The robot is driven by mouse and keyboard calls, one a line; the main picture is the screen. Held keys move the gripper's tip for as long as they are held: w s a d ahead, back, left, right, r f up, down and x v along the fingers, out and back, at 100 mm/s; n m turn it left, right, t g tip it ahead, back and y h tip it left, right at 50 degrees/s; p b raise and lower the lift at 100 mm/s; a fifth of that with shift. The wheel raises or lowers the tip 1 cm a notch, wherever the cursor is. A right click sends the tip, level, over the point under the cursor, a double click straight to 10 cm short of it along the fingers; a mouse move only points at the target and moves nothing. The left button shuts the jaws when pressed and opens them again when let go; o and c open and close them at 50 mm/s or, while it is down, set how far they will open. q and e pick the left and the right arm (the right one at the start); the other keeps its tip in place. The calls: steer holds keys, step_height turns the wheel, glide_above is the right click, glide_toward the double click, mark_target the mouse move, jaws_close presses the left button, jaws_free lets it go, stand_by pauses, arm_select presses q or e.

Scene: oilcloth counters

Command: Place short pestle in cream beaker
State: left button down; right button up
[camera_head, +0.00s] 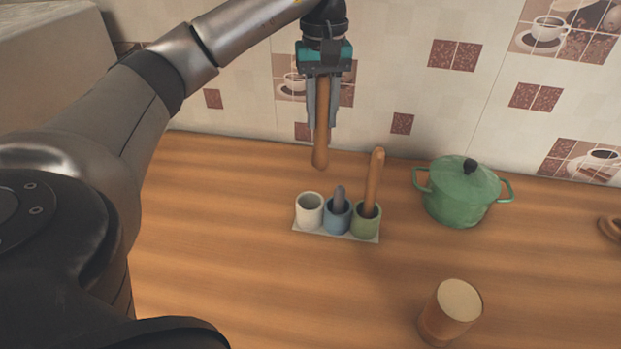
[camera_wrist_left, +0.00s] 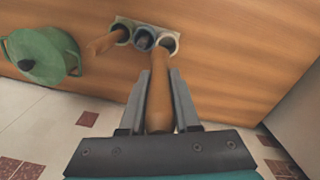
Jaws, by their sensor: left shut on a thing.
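My left gripper (camera_head: 321,122) is shut on a wooden pestle (camera_head: 322,145), which hangs nearly upright in the air with its lower end free. The cream beaker (camera_head: 309,213) stands at the left end of a row of beakers and looks empty in the head view. The held pestle appears above and behind this row. In the left wrist view, the pestle (camera_wrist_left: 159,100) lies between the fingers (camera_wrist_left: 160,76), and its far end overlaps the near rim of the cream beaker (camera_wrist_left: 175,46). My right gripper is not in view.
A blue beaker (camera_head: 337,221) holds a grey pestle (camera_head: 340,198). A green beaker (camera_head: 366,224) holds a tall wooden pestle (camera_head: 374,178). They share a pale tray (camera_head: 329,234). A green lidded pot (camera_head: 460,196) and a brown cylinder (camera_head: 447,318) stand to the right.

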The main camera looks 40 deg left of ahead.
arm_select(q)
step_height(320, 180, down, 18)
steer(key=a+n+b, duration=0.1)
steer(key=a+b, duration=0.1)
steer(key=b, duration=0.1)
steer(key=shift+a+f, duration=0.2)
steer(key=shift+a, duration=0.05)
steer(key=shift+s, duration=0.15)
steer(key=shift+f, duration=0.1)
steer(key=c, duration=0.6)
jaws_free()
steer(key=shift+c, duration=0.2)
